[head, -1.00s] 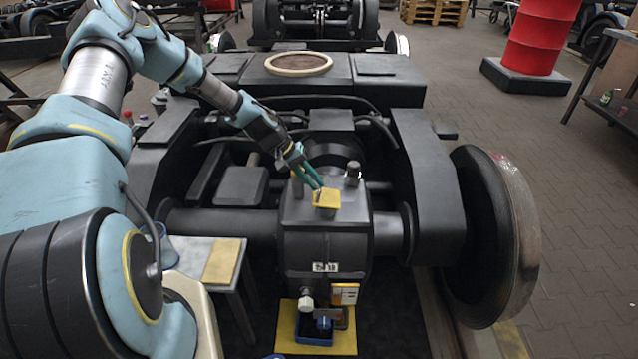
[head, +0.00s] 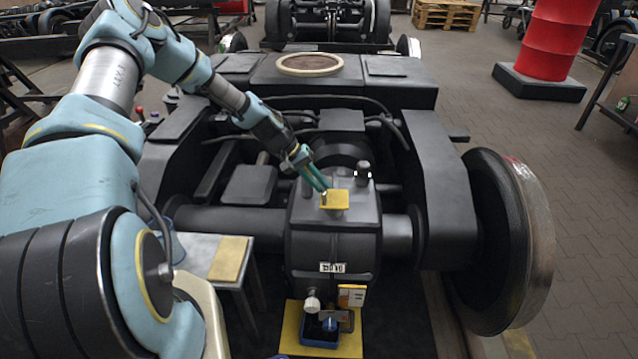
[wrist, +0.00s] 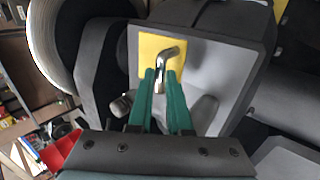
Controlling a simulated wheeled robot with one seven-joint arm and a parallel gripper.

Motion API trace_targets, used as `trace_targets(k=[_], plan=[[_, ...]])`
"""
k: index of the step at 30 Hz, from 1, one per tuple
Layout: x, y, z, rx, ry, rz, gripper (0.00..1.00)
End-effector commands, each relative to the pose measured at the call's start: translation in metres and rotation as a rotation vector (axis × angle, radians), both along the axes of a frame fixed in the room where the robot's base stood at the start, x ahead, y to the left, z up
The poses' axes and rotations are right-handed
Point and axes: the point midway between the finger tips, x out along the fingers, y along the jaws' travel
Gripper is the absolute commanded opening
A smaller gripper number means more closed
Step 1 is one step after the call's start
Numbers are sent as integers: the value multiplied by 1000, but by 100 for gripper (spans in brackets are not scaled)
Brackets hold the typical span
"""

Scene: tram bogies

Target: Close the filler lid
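The filler lid (head: 338,201) is a small yellow square plate on top of the grey gear housing (head: 330,240). It also shows in the wrist view (wrist: 150,48), with a bent metal handle (wrist: 169,53) standing out from it. I cannot tell its exact tilt. My gripper (head: 323,187) reaches down to the lid's left edge from the upper left. In the wrist view its two green fingers (wrist: 161,82) stand close together on either side of the handle's end and appear shut on it. The fingers partly hide the handle's end.
A dark knob (head: 363,170) stands on the housing behind the lid. A side table with a yellow pad (head: 229,259) is at left. A blue bin (head: 318,332) sits on a yellow mat below. A large wheel (head: 510,235) is at right.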

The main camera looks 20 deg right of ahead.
Motion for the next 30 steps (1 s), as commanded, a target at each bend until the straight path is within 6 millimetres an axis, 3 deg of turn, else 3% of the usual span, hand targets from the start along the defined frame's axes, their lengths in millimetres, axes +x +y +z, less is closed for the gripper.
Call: trace_targets(k=[1, 8, 30], plan=[[2, 10, -11, 17, 1, 5, 22], [1, 9, -10, 16, 2, 5, 47], [2, 7, -4, 11, 0, 4, 47]])
